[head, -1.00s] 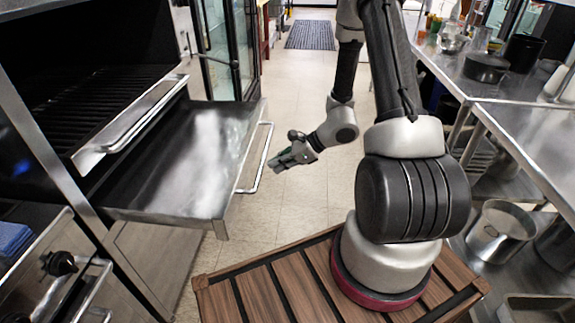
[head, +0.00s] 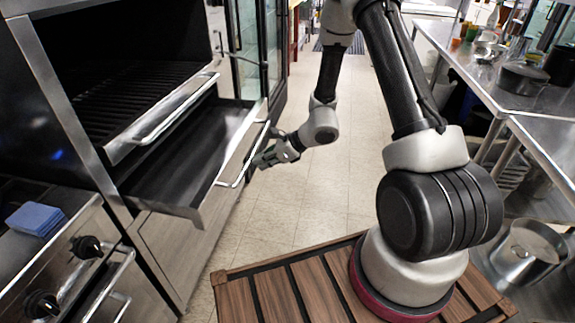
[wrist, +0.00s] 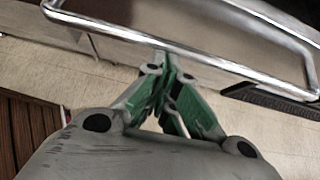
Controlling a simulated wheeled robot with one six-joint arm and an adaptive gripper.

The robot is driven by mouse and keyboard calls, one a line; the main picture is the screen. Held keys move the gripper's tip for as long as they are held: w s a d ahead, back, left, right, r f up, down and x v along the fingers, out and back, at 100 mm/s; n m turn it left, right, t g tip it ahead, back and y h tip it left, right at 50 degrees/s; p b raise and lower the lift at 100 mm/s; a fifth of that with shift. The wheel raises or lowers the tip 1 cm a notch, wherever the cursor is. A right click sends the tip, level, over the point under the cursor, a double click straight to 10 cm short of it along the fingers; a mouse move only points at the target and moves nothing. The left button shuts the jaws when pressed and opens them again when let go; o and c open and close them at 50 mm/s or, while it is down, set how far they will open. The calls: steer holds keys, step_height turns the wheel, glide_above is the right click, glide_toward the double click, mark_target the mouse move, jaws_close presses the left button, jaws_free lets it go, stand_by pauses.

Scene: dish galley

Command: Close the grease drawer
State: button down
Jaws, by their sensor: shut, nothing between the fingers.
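The grease drawer (head: 185,165) is a wide metal tray under the grill, partly pulled out in the head view. Its bar handle (head: 246,160) runs along the drawer front. My gripper (head: 260,163) is at the outer side of that front, beside the handle. In the wrist view, the green-padded fingers of my gripper (wrist: 168,72) are shut with nothing between them. Their tips are at the handle bar (wrist: 210,64), overlapping it in the picture; I cannot tell for certain whether they touch it.
Above the drawer is a dark grill grate (head: 130,98) with a front rail and handle. Stove knobs (head: 85,247) and a blue cloth stack (head: 36,219) are at lower left. A steel counter (head: 480,85) with pots lines the right. The tiled aisle (head: 320,190) is clear.

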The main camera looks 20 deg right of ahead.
mark_target(197, 157)
steer(key=w+a, duration=0.3)
steer(key=a, duration=0.3)
steer(key=w+a, duration=0.4)
steer(key=a, duration=0.2)
steer(key=w+a, duration=0.3)
steer(key=a, duration=0.3)
steer(key=shift+w+a, duration=0.25)
steer(key=shift+w, duration=0.1)
steer(key=shift+w+a+r, duration=0.1)
steer(key=shift+w+a, duration=0.1)
steer(key=shift+a, duration=0.1)
